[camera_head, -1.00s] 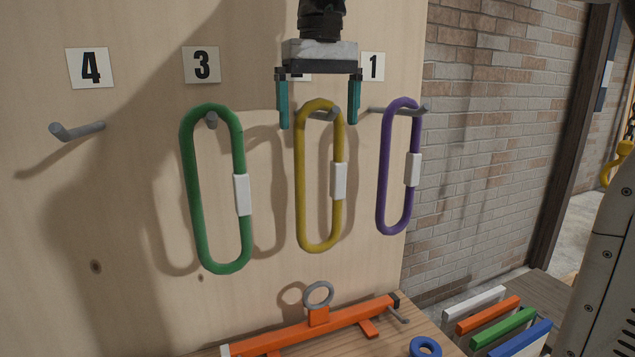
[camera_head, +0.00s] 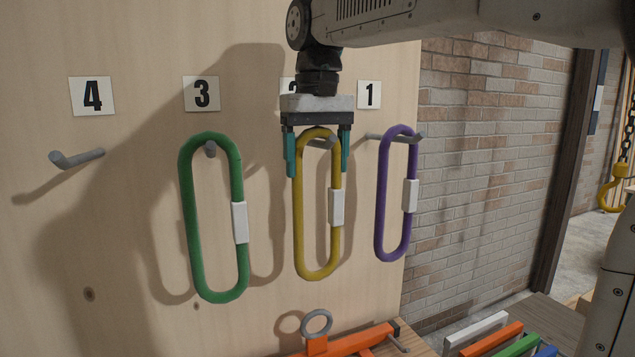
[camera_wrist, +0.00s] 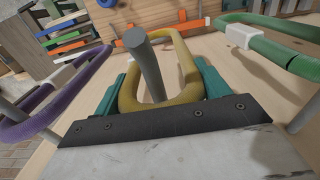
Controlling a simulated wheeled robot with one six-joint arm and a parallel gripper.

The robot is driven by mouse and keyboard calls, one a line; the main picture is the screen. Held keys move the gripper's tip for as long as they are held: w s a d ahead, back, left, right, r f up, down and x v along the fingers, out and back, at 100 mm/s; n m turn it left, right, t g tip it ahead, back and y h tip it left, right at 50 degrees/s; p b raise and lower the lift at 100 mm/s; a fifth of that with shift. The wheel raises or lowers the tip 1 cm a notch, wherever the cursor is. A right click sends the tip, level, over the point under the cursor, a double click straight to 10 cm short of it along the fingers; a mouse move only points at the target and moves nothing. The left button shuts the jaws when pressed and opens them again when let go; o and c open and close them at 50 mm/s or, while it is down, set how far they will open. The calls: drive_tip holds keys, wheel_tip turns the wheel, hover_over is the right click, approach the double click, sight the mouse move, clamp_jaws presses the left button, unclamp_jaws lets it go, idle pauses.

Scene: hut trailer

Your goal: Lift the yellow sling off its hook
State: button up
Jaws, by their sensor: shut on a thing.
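The yellow sling (camera_head: 298,230) is a long closed loop with a white sleeve on its right side. It hangs on the grey hook (camera_head: 321,143) below a number card that my gripper partly hides. My gripper (camera_head: 318,168) points down over the sling's top, with one teal finger at each side of the loop, shut on it. In the wrist view the yellow sling (camera_wrist: 187,60) shows between the teal fingers (camera_wrist: 160,92), and the grey hook (camera_wrist: 146,68) passes through the loop.
The green sling (camera_head: 190,220) hangs to the left below card 3, and the purple sling (camera_head: 382,200) to the right below card 1. The hook (camera_head: 78,158) under card 4 is bare. An orange beam with a grey ring (camera_head: 317,322) lies below.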

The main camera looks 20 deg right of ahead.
drive_tip(key=shift+s+r, duration=0.2)
drive_tip(key=shift+r, duration=0.3)
wheel_tip(320, 180, up, 6)
drive_tip(key=s, duration=1.9)
drive_tip(key=shift+s+r, duration=0.15)
drive_tip(key=shift+r, duration=1)
drive_tip(key=shift+s+r, duration=0.15)
drive_tip(key=shift+r, duration=0.95)
